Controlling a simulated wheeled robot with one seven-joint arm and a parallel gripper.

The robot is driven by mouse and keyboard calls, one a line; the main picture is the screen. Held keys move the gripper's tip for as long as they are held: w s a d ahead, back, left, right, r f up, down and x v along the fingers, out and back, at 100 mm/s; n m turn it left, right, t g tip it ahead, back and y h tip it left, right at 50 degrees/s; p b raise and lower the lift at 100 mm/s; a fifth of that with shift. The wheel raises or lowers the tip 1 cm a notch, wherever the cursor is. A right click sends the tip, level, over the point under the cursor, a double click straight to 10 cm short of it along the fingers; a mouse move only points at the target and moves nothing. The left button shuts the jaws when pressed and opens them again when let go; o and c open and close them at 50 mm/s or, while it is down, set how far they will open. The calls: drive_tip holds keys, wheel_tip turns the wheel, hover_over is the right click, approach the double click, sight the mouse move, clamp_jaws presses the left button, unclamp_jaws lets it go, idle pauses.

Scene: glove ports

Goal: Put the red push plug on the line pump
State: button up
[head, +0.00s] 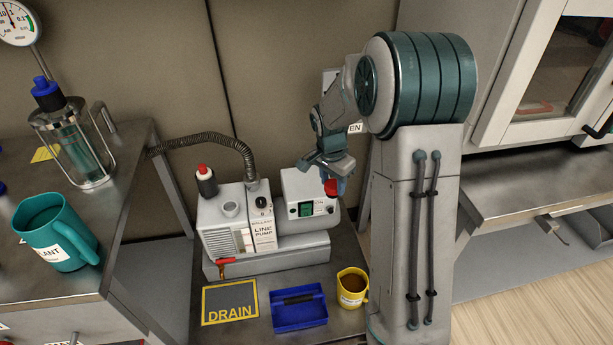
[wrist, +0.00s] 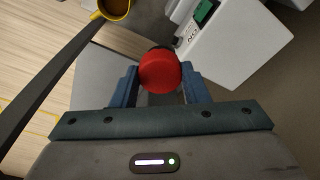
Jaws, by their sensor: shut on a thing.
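The line pump (head: 236,221) is a pale grey machine on the low bench, with a grey box bearing a green switch (head: 306,209) at its right. An open-looking round grey port (head: 230,209) shows on its top, left of a black knob. My gripper (head: 331,182) is at the right end of the pump, beside the switch box and apart from the port. It is shut on the red push plug (head: 331,187). In the wrist view the plug (wrist: 160,70) is a round red cap between the blue fingers; its underside is hidden.
In front are a red-handled valve (head: 224,262), a DRAIN mat (head: 230,302), a blue tray (head: 299,308) and a yellow mug (head: 352,289).

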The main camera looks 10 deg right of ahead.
drive_tip(key=r+m, duration=0.1)
drive_tip(key=m, duration=0.1)
drive_tip(key=d+r+m+p, duration=0.1)
drive_tip(key=m, duration=0.1)
drive_tip(key=w+d+r+m, duration=0.1)
drive_tip(key=m, duration=0.1)
drive_tip(key=shift+w+g+p, duration=0.1)
drive_tip(key=shift+g+p, duration=0.3)
drive_tip(key=w+a+f+m, duration=0.1)
drive_tip(key=w+a+f, duration=0.1)
drive_tip(key=w, duration=0.1)
drive_tip(key=w+a+f+m, duration=0.1)
drive_tip(key=w+a+f, duration=0.1)
drive_tip(key=w, duration=0.1)
drive_tip(key=w+a+f+m, duration=0.1)
drive_tip(key=w+a+f, duration=0.1)
drive_tip(key=w, duration=0.1)
drive_tip(key=shift+w+a+b, duration=0.15)
drive_tip(key=shift+w+b, duration=0.1)
drive_tip(key=shift+b, duration=0.05)
drive_tip(key=shift+f+b, duration=0.4)
drive_tip(key=shift+f, duration=1.6)
drive_tip(key=shift+f, duration=0.15)
drive_tip(key=o, duration=1)
drive_tip(key=shift+c, duration=0.2)
